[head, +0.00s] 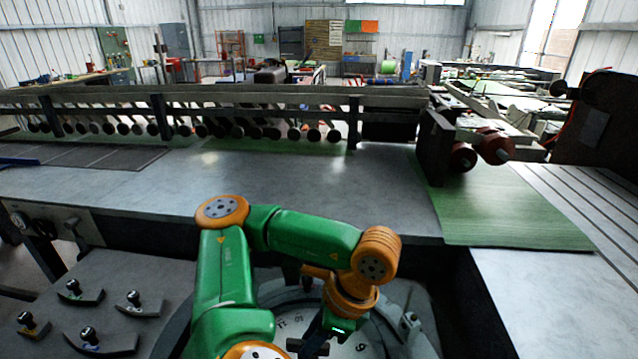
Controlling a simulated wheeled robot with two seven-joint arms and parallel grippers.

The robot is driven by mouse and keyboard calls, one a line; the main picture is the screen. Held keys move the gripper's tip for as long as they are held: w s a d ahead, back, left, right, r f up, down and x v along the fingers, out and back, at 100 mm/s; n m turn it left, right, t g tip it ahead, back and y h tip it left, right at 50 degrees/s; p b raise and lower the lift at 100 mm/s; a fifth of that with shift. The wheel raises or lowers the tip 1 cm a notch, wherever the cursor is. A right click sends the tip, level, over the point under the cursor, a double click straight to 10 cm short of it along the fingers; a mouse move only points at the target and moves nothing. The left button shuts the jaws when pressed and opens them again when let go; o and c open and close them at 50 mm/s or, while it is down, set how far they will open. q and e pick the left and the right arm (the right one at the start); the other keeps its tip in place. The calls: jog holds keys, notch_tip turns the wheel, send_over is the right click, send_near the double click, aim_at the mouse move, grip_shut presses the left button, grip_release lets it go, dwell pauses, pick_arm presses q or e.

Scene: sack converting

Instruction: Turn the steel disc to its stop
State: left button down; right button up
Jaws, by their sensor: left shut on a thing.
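The steel disc (270,299) lies flat at the bottom centre, a round grey plate with dark numbers near its rim. My green and orange left arm reaches over it and hides much of its middle. My left gripper (312,343) points down at the disc near the bottom edge of the picture. It is shut on a dark part at the disc's middle, mostly hidden by the gripper. A small dark peg (307,284) stands at the disc's far edge, and a small clamp-like fitting (410,321) sits at its right. My right gripper is out of view.
Several black-knobbed curved pieces (88,340) sit on the grey plate left of the disc. A steel machine table (150,190) with a raised edge runs behind it. Green sheet (510,215) and red rollers (478,150) are at right. A dark gap lies right of the disc.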

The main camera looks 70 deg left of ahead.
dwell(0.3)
pick_arm(q)
jog(key=shift+r, duration=0.1)
jog(key=c, duration=0.8)
grip_release()
jog(key=shift+c, duration=0.2)
jog(key=p+v, duration=0.6)
jog(key=p, duration=0.1)
jog(key=shift+r, duration=0.45)
jog(key=shift+w+d+r+p, duration=0.15)
jog(key=shift+r+p, duration=0.05)
jog(key=shift+p, duration=0.45)
jog(key=shift+f, duration=0.1)
jog(key=shift+f, duration=0.1)
